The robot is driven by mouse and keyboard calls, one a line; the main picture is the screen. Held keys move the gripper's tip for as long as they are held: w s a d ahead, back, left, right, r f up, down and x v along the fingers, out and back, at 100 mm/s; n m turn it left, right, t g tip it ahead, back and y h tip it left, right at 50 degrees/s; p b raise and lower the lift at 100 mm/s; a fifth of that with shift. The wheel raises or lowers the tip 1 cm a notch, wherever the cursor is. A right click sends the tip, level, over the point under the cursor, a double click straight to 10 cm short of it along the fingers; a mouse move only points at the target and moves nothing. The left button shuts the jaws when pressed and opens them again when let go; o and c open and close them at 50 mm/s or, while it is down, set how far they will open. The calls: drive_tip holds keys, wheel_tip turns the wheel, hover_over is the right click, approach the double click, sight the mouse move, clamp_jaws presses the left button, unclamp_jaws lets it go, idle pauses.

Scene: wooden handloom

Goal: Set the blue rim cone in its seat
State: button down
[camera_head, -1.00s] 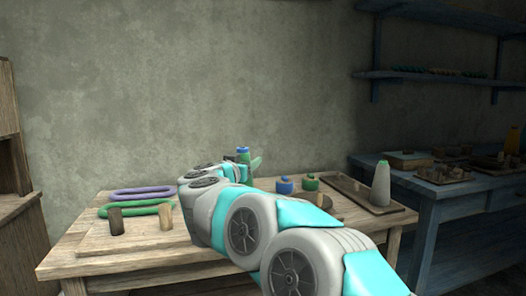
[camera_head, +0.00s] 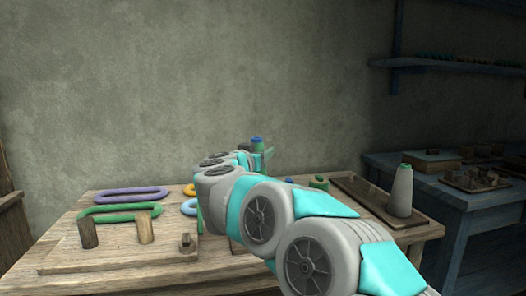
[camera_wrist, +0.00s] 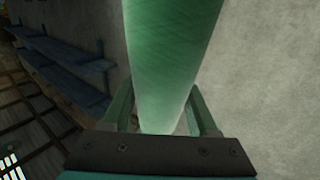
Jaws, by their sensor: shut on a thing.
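The blue rim cone (camera_head: 257,146) shows in the head view just beyond my arm, with a blue top and a green body, roughly upright above the table. My gripper (camera_wrist: 162,112) is shut on its green body in the wrist view, with a finger on each side. Its blue rim is out of the wrist view. My arm hides most of the gripper and the cone's lower part in the head view. I cannot tell which spot is its seat. A pale cone with a green tip (camera_head: 401,192) stands upright on the tray (camera_head: 423,222) at right.
Purple (camera_head: 130,194) and green (camera_head: 110,212) loops lie on the wooden table (camera_head: 130,278) at left, near two wooden pegs (camera_head: 88,233). A green-topped piece (camera_head: 319,183) stands behind my arm. A dark blue table (camera_head: 485,215) stands at far right.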

drive_tip(key=shift+f+b, duration=1.85)
drive_tip(key=shift+b, duration=0.85)
drive_tip(key=shift+f+b, duration=0.7)
drive_tip(key=shift+f, duration=1.85)
drive_tip(key=shift+c, duration=0.5)
unclamp_jaws()
drive_tip(key=shift+s, duration=0.15)
drive_tip(key=v, duration=0.7)
drive_tip(key=shift+s+p, duration=0.3)
drive_tip(key=shift+p, duration=0.1)
